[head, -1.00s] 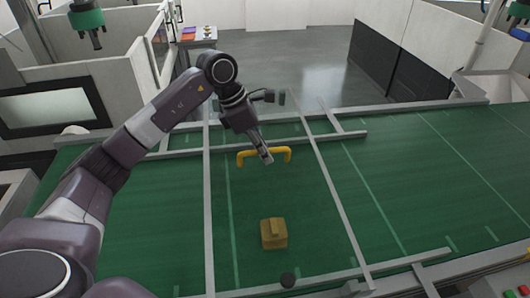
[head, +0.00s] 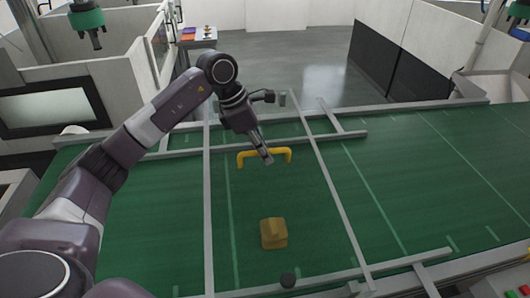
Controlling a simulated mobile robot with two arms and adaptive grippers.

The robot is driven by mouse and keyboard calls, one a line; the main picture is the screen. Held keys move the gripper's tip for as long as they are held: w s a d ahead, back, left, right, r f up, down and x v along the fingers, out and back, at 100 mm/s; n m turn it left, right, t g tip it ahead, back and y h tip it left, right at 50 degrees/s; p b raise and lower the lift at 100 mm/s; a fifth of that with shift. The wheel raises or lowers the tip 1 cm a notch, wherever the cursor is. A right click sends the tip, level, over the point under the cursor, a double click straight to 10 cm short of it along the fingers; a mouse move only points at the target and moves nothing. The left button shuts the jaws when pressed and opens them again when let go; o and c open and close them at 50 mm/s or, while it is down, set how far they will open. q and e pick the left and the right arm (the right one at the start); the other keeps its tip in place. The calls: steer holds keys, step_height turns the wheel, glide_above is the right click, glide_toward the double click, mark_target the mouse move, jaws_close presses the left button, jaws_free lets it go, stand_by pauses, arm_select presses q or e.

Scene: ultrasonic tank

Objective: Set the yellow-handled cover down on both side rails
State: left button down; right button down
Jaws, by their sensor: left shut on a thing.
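The yellow handle (head: 281,154) is a bar with bent-down ends, above the green surface. My left gripper (head: 266,157) comes down from behind and is shut on the handle near its middle. The cover's own panel is hard to make out; I cannot tell where its edges lie or whether it touches the rails. Two long grey rails run from back to front, a left one (head: 208,215) and a right one (head: 338,204), with the handle between them. My right gripper is not in view.
A tan block (head: 273,234) sits between the rails, nearer the front. Shorter grey bars cross at back and front. The green surface (head: 440,190) is clear on the right.

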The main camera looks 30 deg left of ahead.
arm_select(q)
steer(key=shift+w+f+b, duration=0.1)
steer(key=shift+f+b, duration=0.85)
steer(key=shift+f, duration=0.15)
stand_by(0.3)
steer(key=c, duration=1.9)
jaws_free()
steer(key=shift+s+f, duration=0.2)
steer(key=v, duration=1.2)
steer(key=shift+d+r, duration=0.1)
steer(key=shift+r, duration=0.1)
